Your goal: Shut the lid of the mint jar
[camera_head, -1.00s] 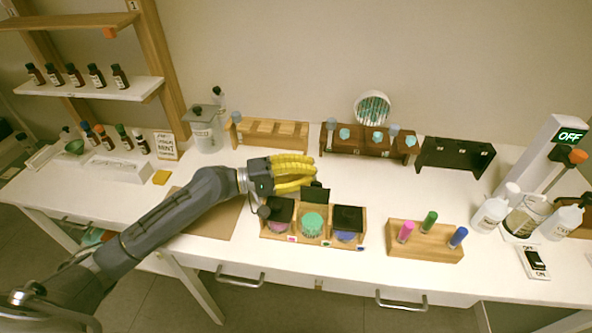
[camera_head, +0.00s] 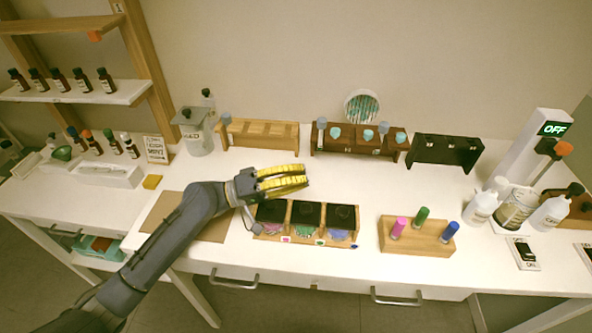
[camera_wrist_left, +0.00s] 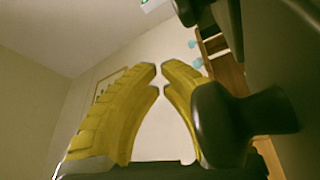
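A wooden holder (camera_head: 322,242) at the front of the table holds three jars side by side, with pink, green and blue contents. My left gripper (camera_head: 308,180), with yellow fingers, is above and behind the holder, apart from the lids. Its fingers also show in the left wrist view (camera_wrist_left: 161,74), with a narrow gap between the tips and nothing held. My right gripper is not in view.
A wooden block with pink, green and blue tubes (camera_head: 418,242) stands right of the jars. Racks with droppers (camera_head: 358,142) stand at the back. A brown mat (camera_head: 205,225) lies under my left arm.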

